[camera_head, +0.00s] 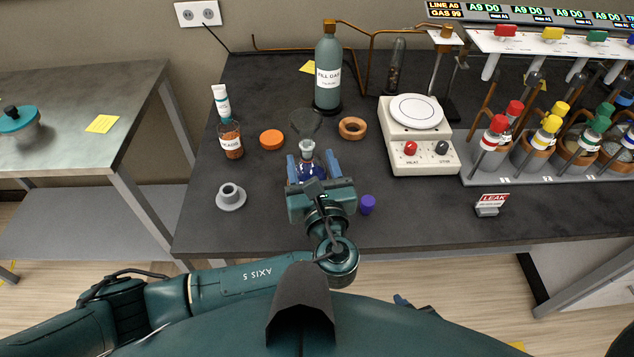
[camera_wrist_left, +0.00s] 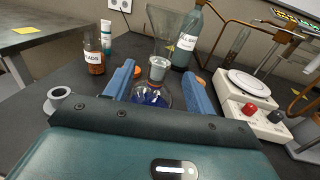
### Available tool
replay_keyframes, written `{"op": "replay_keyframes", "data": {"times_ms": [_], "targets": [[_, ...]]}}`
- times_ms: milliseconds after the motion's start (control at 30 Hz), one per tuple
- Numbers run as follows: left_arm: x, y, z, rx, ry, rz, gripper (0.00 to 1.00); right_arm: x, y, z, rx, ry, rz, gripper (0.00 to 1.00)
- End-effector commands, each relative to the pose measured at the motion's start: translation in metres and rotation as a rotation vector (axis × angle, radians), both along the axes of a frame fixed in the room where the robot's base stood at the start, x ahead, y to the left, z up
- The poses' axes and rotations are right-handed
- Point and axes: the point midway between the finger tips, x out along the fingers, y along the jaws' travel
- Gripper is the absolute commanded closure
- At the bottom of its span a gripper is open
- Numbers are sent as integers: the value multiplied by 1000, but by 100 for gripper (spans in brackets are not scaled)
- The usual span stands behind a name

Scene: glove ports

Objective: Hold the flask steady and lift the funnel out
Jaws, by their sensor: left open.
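The flask (camera_wrist_left: 150,97) is clear glass with blue liquid and stands upright on the dark bench. The clear glass funnel (camera_wrist_left: 165,28) sits in its neck, its wide cone upward; it also shows faintly in the head view (camera_head: 307,124). My left gripper (camera_head: 313,163) is open, with its two blue fingers on either side of the flask; they also show in the left wrist view (camera_wrist_left: 160,88). The flask body is partly hidden by the gripper in the head view.
A gas bottle (camera_head: 328,75) stands behind, a hotplate (camera_head: 414,150) to the right. The front right bench is mostly clear.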

Motion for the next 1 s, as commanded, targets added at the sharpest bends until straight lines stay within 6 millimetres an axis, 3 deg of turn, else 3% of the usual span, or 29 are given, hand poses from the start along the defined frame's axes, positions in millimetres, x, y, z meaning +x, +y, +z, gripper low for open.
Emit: {"op": "replay_keyframes", "data": {"times_ms": [100, 300, 700, 1000], "targets": [[22, 4, 1, 2, -3, 2, 45, 0, 0, 0, 0, 0, 0, 64], [46, 8, 0, 0, -1, 1, 45, 0, 0, 0, 0, 0, 0, 64], [54, 9, 0, -1, 1, 0, 45, 0, 0, 0, 0, 0, 0, 64], [53, 9, 0, -1, 1, 0, 68, 0, 0, 0, 0, 0, 0, 64]]}}
